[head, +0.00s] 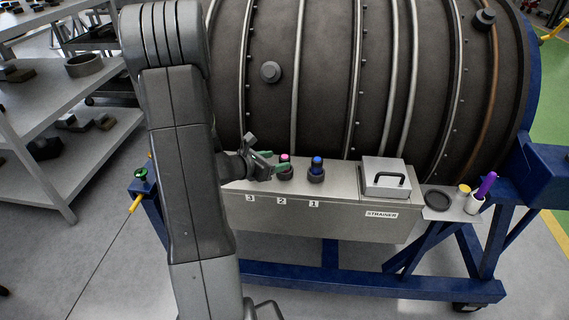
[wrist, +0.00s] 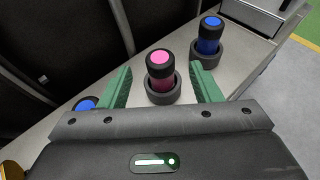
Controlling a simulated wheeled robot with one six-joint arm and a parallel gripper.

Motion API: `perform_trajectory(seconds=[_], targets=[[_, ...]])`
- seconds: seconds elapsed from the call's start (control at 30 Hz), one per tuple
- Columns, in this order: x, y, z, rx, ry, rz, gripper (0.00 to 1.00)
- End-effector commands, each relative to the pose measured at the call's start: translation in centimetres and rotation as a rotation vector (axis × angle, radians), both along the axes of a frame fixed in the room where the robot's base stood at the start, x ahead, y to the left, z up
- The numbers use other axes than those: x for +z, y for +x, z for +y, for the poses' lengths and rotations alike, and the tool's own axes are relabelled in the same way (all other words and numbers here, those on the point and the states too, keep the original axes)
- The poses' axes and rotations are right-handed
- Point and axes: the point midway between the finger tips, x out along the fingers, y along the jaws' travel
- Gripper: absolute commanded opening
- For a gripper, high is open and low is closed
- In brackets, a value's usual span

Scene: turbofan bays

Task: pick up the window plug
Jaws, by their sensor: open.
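No label names the window plug; a pink-topped dark plug (head: 285,158) stands upright in a black ring holder behind label 2. In the wrist view this plug (wrist: 160,70) shows a pink cap, a black band and a dark pink body. My gripper (head: 275,161) is open, with its green fingers to the left and right of the plug in the wrist view. I see no clear contact. A blue-topped plug (head: 317,163) stands in the holder behind label 1. Another blue top (wrist: 86,103) is partly hidden by my gripper.
A lidded box (head: 385,178) labelled STRAINER sits to the right on the metal shelf (head: 343,176). Farther right are a dark round dish (head: 437,200) and a white cup (head: 474,205) with a purple item. The large dark engine casing (head: 325,70) rises directly behind.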

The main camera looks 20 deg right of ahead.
Motion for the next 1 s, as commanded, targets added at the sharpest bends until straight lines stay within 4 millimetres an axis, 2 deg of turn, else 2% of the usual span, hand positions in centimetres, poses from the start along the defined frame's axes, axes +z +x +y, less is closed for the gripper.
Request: perform_trajectory(seconds=[0.2, 0.53, 0.8, 1.0], targets=[[-0.9, 0.7, -2.3, -0.001, 0.000, 0.002, 0.58], [-1.2, 1.0, -2.7, 0.001, 0.000, 0.000, 0.58], [-1.2, 0.9, -2.7, 0.001, 0.000, 0.000, 0.07], [-1.1, 1.0, -2.7, 0.001, 0.000, 0.000, 0.07]])
